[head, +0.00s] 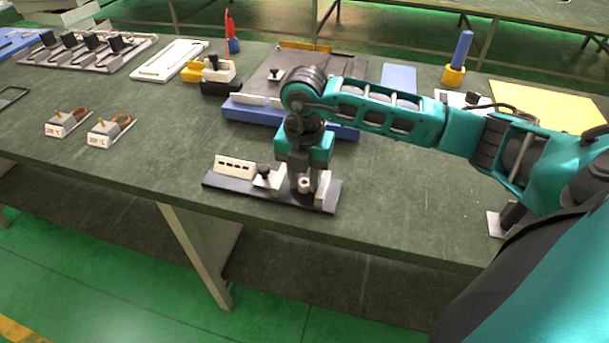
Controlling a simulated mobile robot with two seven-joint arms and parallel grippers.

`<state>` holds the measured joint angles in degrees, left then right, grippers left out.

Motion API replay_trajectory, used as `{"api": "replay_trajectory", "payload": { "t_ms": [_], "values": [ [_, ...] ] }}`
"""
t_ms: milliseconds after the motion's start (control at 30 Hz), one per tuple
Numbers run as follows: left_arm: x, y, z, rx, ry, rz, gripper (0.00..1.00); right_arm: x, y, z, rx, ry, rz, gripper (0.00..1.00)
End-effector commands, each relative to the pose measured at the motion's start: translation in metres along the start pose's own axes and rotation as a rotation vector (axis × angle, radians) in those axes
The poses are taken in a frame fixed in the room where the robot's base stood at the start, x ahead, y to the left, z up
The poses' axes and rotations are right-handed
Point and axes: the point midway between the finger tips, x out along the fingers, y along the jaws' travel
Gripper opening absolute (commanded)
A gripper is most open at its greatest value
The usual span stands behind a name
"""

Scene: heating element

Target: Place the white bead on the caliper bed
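The caliper is a dark flat bed (225,183) near the front edge of the bench in the head view. It carries a white readout block (235,167), a white sliding jaw with a black knob (266,177) and a white end jaw (323,188). The small white bead (305,185) shows low between the two jaws, at the bed. My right gripper (303,184) points down over the bed with its fingertips at the bead. Its fingers partly hide the bead, so I cannot tell whether they grip it. My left gripper is out of view.
A long blue block (245,112) lies just behind the caliper. Two small labelled blocks with copper coils (66,122) (110,130) stand to the left. A yellow sheet (547,105) lies at right. The bench front left of the caliper is clear.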

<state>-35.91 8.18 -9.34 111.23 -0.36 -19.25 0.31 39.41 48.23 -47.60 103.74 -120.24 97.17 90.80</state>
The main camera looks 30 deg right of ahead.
Motion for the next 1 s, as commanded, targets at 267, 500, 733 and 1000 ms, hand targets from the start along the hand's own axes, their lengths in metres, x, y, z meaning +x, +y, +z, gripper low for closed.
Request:
{"api": "replay_trajectory", "payload": {
  "t_ms": [267,500,733,1000],
  "values": [
    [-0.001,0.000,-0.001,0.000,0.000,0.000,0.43,-0.002,0.000,0.000,0.000,0.000,0.000,0.35],
    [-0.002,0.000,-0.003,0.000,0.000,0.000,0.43,-0.030,0.001,0.001,0.000,-0.003,0.003,0.35],
    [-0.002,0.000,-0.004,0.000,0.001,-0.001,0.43,-0.080,0.001,0.001,0.000,-0.004,0.004,0.35],
    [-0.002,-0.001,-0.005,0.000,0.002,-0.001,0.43,-0.118,0.001,0.000,0.000,-0.001,0.002,0.35]
  ]
}}
